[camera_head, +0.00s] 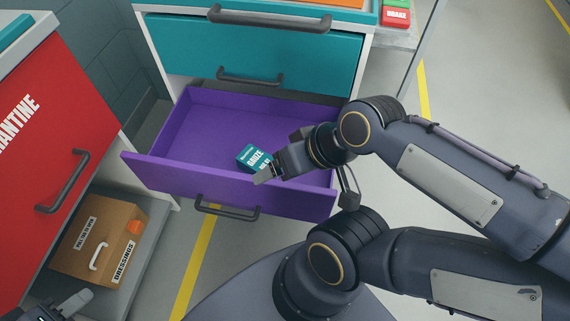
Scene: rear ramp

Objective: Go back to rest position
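One pale fingertip shows clearly, and the other finger is not clear. A teal gauze box (252,156) is tilted in the drawer, right beside this finger and partly covered by it. I cannot tell whether they touch. The tip of another gripper of mine (72,303) shows at the bottom left edge, mostly cut off by the frame.
A teal drawer (250,48) above is shut. A red cabinet front (55,130) stands at the left. A cardboard dressings box (100,240) sits on a low grey shelf. A red brake block (396,17) is at the top. Grey floor is clear at the right.

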